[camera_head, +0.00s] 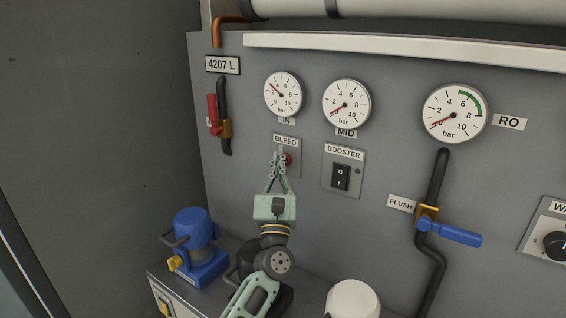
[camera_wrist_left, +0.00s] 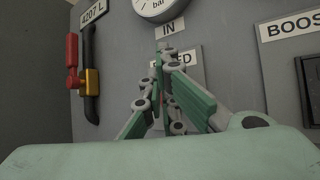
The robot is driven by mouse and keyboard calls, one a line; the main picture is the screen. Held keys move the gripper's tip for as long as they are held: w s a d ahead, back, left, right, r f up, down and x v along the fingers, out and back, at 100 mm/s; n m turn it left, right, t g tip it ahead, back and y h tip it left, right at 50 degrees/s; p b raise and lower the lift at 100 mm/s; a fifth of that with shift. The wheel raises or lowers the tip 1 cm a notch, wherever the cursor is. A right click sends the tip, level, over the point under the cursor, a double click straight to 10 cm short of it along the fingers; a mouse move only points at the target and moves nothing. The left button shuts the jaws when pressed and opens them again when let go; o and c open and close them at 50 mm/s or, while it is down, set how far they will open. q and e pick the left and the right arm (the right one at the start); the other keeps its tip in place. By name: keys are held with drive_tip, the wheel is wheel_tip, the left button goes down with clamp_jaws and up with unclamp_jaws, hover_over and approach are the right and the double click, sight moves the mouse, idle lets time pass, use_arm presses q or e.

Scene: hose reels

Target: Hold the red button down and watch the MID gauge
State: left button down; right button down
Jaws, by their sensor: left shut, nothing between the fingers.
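The red button (camera_head: 289,159) sits on the plate labelled BLEED, under the IN gauge (camera_head: 284,94). My left gripper (camera_head: 277,158) is shut and empty, with its fingertips in front of the BLEED plate, just left of the button's visible part. Whether the fingertips touch the button cannot be told. In the left wrist view the closed fingers (camera_wrist_left: 162,50) hide most of the plate and the button. The MID gauge (camera_head: 346,104) is right of the IN gauge, its red needle pointing to the lower left, near the low end. My right gripper is not in view.
The BOOSTER switch (camera_head: 341,177) is right of the button. A red-handled valve (camera_head: 213,113) is at left, and a blue FLUSH lever (camera_head: 453,235) at right. A blue pump (camera_head: 196,240) and a white rounded object (camera_head: 352,299) stand below. The RO gauge (camera_head: 454,112) is farther right.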

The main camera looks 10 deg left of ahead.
use_arm(q)
drive_tip(key=shift+w+d+b, duration=0.1)
drive_tip(key=shift+w+b, duration=0.15)
drive_tip(key=shift+b, duration=0.05)
drive_tip(key=shift+s, duration=0.15)
idle(2.5)
drive_tip(key=shift+s+a+p, duration=0.3)
drive_tip(key=shift+s+p, duration=0.05)
drive_tip(key=shift+s, duration=0.45)
drive_tip(key=s, duration=0.1)
drive_tip(key=s+a+p, duration=0.1)
drive_tip(key=s, duration=0.2)
drive_tip(key=shift+s+a, duration=0.35)
drive_tip(key=shift+a, duration=0.05)
drive_tip(key=shift+d+f, duration=0.1)
